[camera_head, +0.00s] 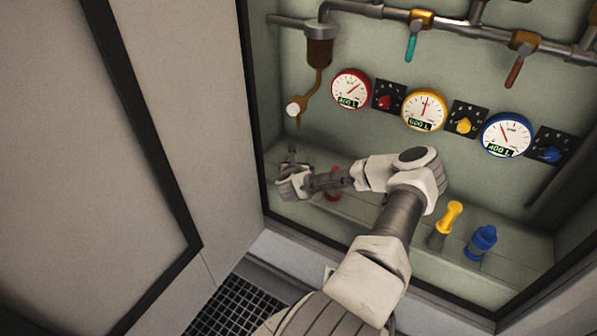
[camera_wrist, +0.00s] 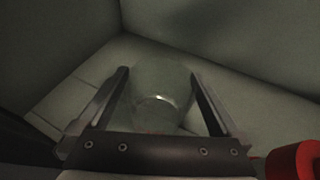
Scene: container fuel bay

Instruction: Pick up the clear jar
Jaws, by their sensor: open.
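The clear jar (camera_wrist: 160,102) is a transparent round vessel in the middle of the wrist view, near the corner of the bay. My gripper (camera_wrist: 160,76) is open, with one finger at each side of the jar. The jar looks to lie between the fingers, but I cannot tell whether either finger touches it. In the head view my gripper (camera_head: 285,172) is low at the left end of the bay, and I cannot make out the jar there.
A red object (camera_wrist: 296,160) is close at the right in the wrist view. A yellow handle (camera_head: 446,222) and a blue one (camera_head: 482,241) stand to the right on the ledge. A brown dispenser with a spout (camera_head: 296,106) hangs above my gripper. Walls close the corner.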

